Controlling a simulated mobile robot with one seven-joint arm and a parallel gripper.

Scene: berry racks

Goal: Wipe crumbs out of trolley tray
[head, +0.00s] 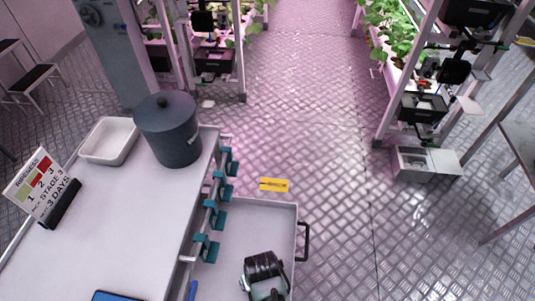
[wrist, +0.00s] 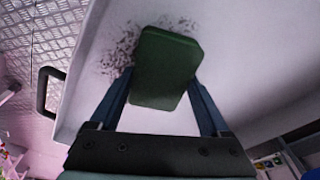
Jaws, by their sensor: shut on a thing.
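A dark green sponge (wrist: 167,68) shows in the wrist view, between the two fingers of my gripper (wrist: 162,88). My gripper is shut on it. Dark crumbs (wrist: 118,52) are scattered on the pale tray (wrist: 245,75), left of the sponge and around its top edge. The sponge is over the tray floor; whether it touches is hard to tell. In the head view the trolley tray (head: 245,225) lies right of the table, with my wrist (head: 265,268) over its near end. The sponge and crumbs cannot be made out there.
A table (head: 130,225) holds a grey lidded bin (head: 168,135), a white tub (head: 108,142) and a ripeness sign (head: 42,185). Teal clips (head: 213,215) line the tray's left side, and a black handle (head: 304,241) its right. Open floor lies beyond the tray.

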